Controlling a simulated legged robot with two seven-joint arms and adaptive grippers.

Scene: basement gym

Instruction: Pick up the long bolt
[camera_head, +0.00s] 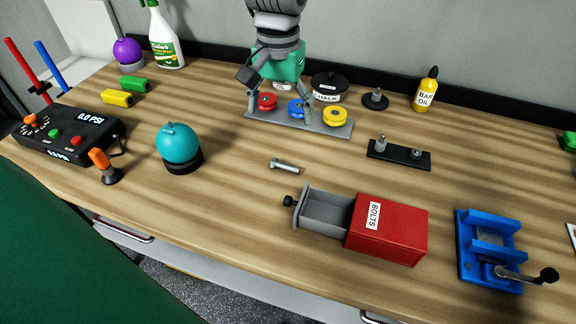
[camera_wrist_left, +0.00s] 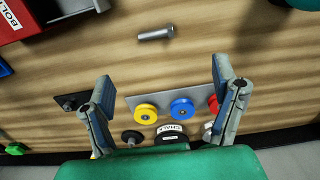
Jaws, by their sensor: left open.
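A silver long bolt (camera_head: 287,166) lies on its side on the wooden table (camera_head: 235,205), behind and left of the red bolts box. It also shows in the left wrist view (camera_wrist_left: 156,34), near the top and apart from the fingers. My left gripper (camera_head: 280,95) is open and empty, above the grey plate with the red, blue and yellow pulleys. In the left wrist view its two fingers (camera_wrist_left: 165,88) are spread wide, with the plate between them below. My right gripper is not in view.
The red bolts box (camera_head: 405,233) has its grey drawer (camera_head: 325,211) pulled out. The pulley plate (camera_head: 300,124) stands behind the bolt. A teal ball (camera_head: 177,143) sits left, a black plate with pegs (camera_head: 398,155) right. Bare table surrounds the bolt.

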